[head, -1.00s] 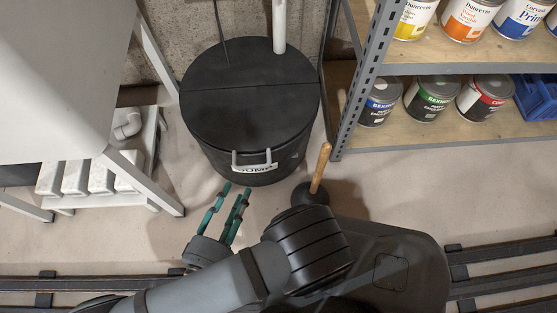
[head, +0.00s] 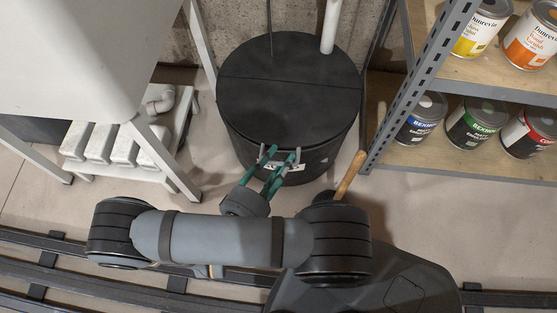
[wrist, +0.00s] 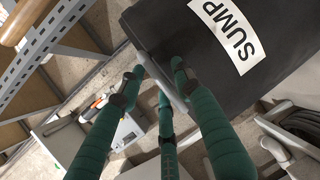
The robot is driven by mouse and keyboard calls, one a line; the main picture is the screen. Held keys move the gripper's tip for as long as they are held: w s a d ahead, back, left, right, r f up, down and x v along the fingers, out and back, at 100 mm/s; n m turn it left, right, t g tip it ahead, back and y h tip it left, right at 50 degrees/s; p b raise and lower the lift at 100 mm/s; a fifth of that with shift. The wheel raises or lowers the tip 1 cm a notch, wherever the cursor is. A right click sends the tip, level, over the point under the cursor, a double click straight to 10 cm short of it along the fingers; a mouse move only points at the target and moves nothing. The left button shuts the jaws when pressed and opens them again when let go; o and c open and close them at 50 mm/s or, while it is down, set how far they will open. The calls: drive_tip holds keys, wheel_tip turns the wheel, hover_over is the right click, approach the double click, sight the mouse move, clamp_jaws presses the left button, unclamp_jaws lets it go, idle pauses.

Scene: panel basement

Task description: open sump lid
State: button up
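The black round sump (head: 290,100) stands on the floor against the wall in the head view. Its lid (head: 285,75) lies flat and closed, with a seam across it. A grey bar handle (wrist: 176,98) sits at the front of the sump by the white SUMP label (wrist: 228,33). My gripper (head: 272,158), with green fingers, is at this handle. In the wrist view my gripper (wrist: 157,75) has its fingers spread on both sides of the bar, with gaps showing. Fingers partly cover the handle and label in the head view; firm contact cannot be told.
A plunger with a wooden handle (head: 349,174) stands just right of my gripper. A metal shelf (head: 425,85) with paint cans is at the right. A white pipe (head: 329,28) rises behind the lid. A white cabinet (head: 75,60) on legs stands at the left.

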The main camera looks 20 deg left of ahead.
drive_tip(key=shift+c, duration=0.8)
clamp_jaws()
